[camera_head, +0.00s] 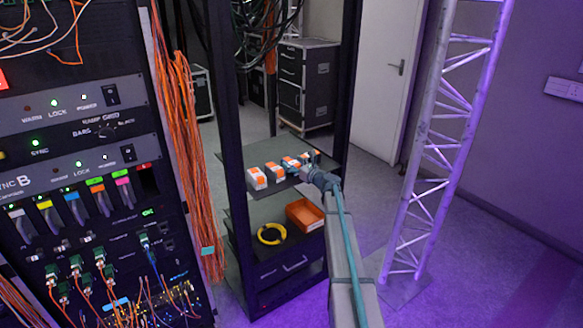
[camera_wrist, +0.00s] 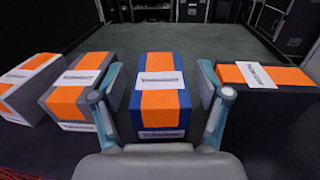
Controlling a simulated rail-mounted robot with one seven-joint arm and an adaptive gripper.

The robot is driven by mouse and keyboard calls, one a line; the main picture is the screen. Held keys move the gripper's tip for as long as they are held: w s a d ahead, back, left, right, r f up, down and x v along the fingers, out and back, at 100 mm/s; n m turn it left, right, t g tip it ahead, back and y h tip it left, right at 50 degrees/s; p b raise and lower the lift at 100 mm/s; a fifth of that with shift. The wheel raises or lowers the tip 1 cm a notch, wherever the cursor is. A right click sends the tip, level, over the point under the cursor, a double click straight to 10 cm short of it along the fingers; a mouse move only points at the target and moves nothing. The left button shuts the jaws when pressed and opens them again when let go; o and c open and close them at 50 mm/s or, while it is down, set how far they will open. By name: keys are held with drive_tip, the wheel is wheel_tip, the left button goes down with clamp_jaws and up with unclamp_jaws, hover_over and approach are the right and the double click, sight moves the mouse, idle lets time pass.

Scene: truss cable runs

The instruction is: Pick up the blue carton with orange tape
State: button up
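The blue carton with orange tape (camera_wrist: 181,103) stands on a dark shelf in the middle of the wrist view. It has a white label on top and another on its near face. My gripper (camera_wrist: 160,80) is open, with one finger on each side of the carton. In the head view my gripper (camera_head: 308,168) is at the right end of the row of cartons, where the blue one is too small to pick out surely.
A dark grey carton with orange tape (camera_wrist: 66,100) stands close left, a paler one (camera_wrist: 27,85) farther left. A black carton with orange tape (camera_wrist: 268,90) stands close right. Below the shelf (camera_head: 237,152) are an orange bin (camera_head: 305,214) and yellow cable coil (camera_head: 271,234). Rack posts flank the shelf.

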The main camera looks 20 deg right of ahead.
drive_tip(key=c, duration=1)
drive_tip(key=shift+r, duration=0.1)
drive_tip(key=shift+c, duration=0.2)
